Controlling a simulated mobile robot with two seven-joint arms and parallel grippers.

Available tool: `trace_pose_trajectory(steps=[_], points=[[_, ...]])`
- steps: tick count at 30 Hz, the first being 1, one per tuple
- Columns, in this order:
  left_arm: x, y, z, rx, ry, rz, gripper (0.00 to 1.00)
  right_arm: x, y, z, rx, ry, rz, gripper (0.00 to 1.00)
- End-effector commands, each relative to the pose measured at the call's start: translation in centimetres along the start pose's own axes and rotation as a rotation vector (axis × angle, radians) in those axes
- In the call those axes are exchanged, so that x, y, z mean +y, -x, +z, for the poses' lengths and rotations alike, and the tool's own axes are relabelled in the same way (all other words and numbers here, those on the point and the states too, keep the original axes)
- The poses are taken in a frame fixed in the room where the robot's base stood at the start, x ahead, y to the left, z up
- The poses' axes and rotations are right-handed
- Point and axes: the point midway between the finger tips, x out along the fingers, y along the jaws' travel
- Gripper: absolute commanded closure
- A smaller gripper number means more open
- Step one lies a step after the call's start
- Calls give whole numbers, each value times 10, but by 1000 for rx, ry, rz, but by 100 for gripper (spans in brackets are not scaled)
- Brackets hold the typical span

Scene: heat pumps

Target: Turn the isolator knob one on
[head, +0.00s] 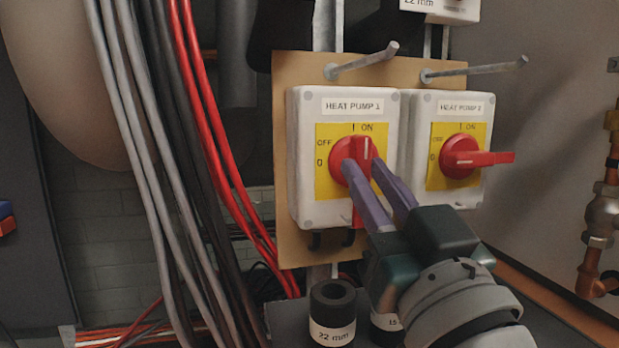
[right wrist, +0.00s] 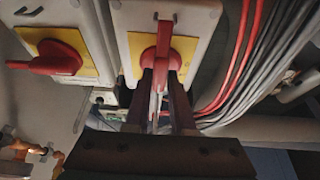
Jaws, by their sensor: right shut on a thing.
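The isolator box labelled HEAT PUMP 1 (head: 308,208) is white with a yellow plate and a red knob (head: 362,148). The knob's handle stands upright, its white mark toward I ON at the top. My right gripper (head: 362,168) is at this knob, its two purple fingers shut on either side of the red handle. In the right wrist view the fingers (right wrist: 160,85) flank the red handle (right wrist: 163,50). The HEAT PUMP 2 box (head: 465,104) stands to the right, its red knob (head: 460,158) with the handle pointing sideways. My left gripper is not in view.
Two grey pegs (head: 362,62) (head: 475,71) stick out above the boxes from the tan backboard (head: 290,75). Grey and red cables (head: 205,110) run down the left. A black 22 mm roll (head: 333,300) stands below. Copper pipework (head: 600,215) is at the right.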

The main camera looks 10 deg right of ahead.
Motion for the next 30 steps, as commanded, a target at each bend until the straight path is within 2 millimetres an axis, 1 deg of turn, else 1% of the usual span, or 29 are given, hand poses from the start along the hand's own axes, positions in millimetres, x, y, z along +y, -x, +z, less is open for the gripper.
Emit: trace_pose_trajectory(steps=[9,10,15,18,26,29,30], points=[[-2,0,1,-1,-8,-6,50,0,0,1,-2,-7,2,100],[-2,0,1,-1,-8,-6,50,0,0,1,-2,-7,2,76],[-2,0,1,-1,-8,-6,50,0,0,0,-2,-6,1,57],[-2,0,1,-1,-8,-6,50,0,0,0,-1,-5,1,48],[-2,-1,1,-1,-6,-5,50,0,2,1,-1,-4,1,48],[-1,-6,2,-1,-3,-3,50,0,11,3,-3,-3,1,48],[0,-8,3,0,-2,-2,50,0,18,4,-3,-3,1,48]])
